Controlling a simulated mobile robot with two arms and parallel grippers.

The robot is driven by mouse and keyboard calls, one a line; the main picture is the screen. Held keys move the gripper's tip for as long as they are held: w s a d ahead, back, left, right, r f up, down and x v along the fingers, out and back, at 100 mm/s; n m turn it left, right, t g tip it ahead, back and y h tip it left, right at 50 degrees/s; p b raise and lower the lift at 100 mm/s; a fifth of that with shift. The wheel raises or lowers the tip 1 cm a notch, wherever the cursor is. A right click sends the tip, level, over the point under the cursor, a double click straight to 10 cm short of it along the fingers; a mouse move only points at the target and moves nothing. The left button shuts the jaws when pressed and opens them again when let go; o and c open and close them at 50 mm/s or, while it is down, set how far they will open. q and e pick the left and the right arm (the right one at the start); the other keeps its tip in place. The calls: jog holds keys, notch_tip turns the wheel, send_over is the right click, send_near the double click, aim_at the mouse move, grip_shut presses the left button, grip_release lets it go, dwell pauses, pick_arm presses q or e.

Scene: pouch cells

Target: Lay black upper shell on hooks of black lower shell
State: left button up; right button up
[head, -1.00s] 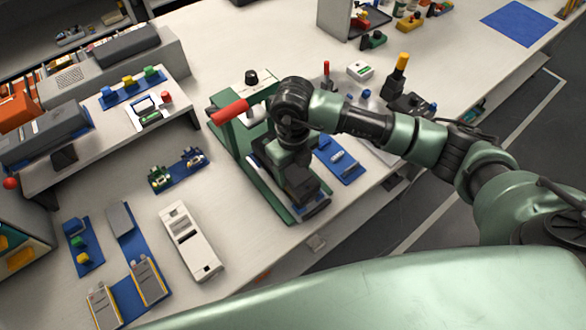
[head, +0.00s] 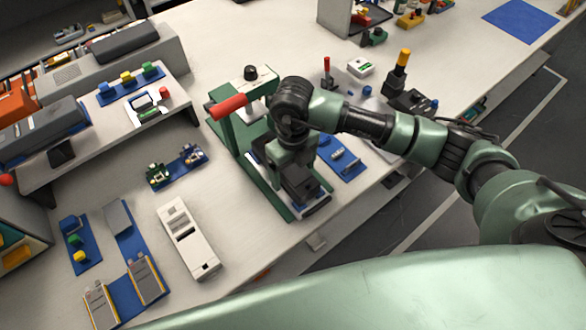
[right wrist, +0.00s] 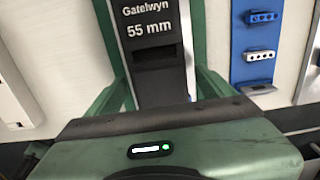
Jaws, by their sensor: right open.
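A black shell part (right wrist: 152,45) printed "Gatelwyn 55 mm", with a dark rectangular window, lies lengthwise between green rails in the right wrist view. It rests on the green press stand (head: 243,165), which has a red handle. I cannot tell the upper shell from the lower one, and the hooks are hidden. My right gripper (head: 308,196) points down over the front end of the stand, and its hand covers most of the shell in the head view. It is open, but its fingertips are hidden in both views. My left gripper is not in view.
A white device (head: 188,240) lies left of the stand. A blue tray (head: 341,157) with small connectors lies right of it. Blue mats with grey cells (head: 145,280) are at the lower left.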

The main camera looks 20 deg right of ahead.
aim_at(293, 170)
notch_tip(293, 170, up, 8)
jog(key=shift+f+b, duration=0.1)
jog(key=shift+b, duration=0.65)
jog(key=shift+f, duration=0.1)
